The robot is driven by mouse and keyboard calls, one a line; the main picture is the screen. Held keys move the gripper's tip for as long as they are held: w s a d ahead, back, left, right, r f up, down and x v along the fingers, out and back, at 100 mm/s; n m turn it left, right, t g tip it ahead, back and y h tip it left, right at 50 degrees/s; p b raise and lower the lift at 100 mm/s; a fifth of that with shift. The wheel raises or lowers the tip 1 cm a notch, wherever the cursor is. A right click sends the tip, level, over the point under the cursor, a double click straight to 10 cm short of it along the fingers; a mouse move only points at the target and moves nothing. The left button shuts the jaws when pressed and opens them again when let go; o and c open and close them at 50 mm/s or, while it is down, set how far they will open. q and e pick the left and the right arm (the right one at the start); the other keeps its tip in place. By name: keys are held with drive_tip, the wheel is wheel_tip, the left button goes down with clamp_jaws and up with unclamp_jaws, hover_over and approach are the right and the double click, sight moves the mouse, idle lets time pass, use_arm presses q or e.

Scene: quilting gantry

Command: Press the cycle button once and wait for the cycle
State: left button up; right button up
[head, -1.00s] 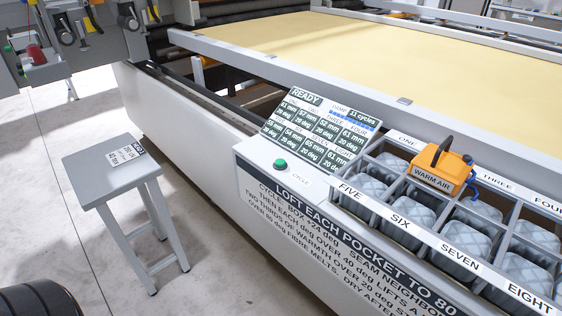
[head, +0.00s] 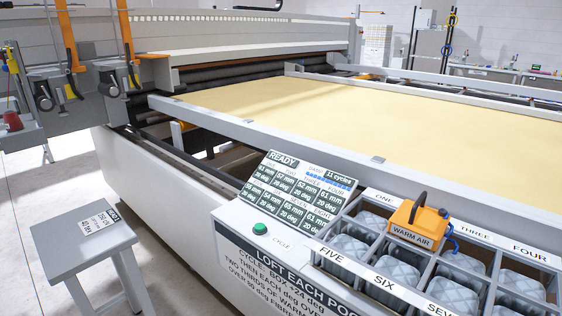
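The green cycle button (head: 260,229) sits on the grey panel at the front of the gantry, left of the word CYCLE. Nothing touches it. The display (head: 299,193) above it reads READY and 11 cycles, with rows of mm values and 20 deg readings. The orange warm air box (head: 416,226) with a black handle stands on the pocket tray, over the second pocket of the back row. Neither of my grippers shows in the head view.
The pocket tray (head: 382,296) holds several grey quilted pads. A grey stool (head: 83,241) with a label stands at the left on the floor. Yellow fabric (head: 400,120) covers the gantry bed behind a grey rail. Open floor lies between stool and gantry.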

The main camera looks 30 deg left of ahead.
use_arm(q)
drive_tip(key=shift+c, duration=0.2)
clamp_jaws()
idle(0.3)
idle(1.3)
